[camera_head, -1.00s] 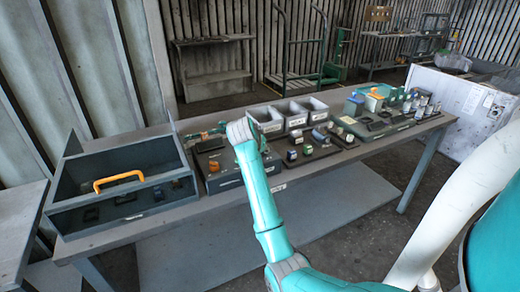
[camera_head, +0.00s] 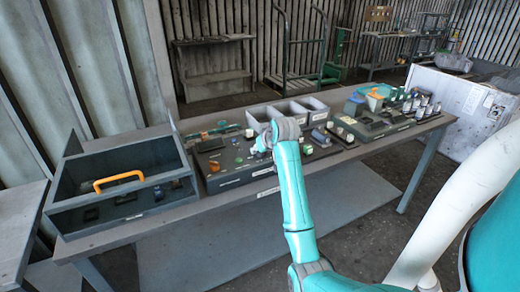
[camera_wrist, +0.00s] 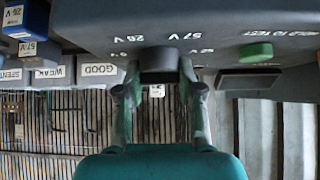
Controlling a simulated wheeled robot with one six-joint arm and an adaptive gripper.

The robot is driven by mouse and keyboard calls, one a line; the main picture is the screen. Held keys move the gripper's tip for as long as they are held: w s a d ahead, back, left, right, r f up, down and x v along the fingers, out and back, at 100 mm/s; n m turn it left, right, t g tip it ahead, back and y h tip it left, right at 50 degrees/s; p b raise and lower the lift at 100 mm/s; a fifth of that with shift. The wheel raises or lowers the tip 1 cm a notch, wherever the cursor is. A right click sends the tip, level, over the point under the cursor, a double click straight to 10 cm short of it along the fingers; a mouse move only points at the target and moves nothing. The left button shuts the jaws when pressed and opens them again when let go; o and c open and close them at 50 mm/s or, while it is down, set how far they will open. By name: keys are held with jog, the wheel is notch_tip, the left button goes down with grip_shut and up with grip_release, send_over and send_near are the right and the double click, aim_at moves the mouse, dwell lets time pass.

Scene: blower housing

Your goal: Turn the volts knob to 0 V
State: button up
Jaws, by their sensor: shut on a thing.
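The volts knob (camera_wrist: 160,58) is a dark, short cylinder on the grey test panel (camera_wrist: 225,15), seen upside down in the wrist view. Printed marks surround it, among them 26 V, 57 V and 92 V; a smaller mark at its left is hard to read. My gripper (camera_wrist: 160,78) has one finger on each side of the knob and is shut on it. The knob's pointer is hidden, so its setting cannot be read. In the head view, my gripper (camera_head: 264,142) is over the right part of the panel box (camera_head: 225,180), and the wrist hides the knob.
A green button (camera_wrist: 256,52) labelled HOLD TO TEST sits right of the knob in the wrist view. An open box with an orange handle (camera_head: 118,179) stands left.

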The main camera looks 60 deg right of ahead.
jog(key=shift+y, duration=0.3)
jog(key=o, duration=1.2)
jog(key=shift+c, duration=0.2)
jog(key=v, duration=1.2)
jog(key=shift+a+f, duration=0.15)
jog(key=shift+f, duration=0.05)
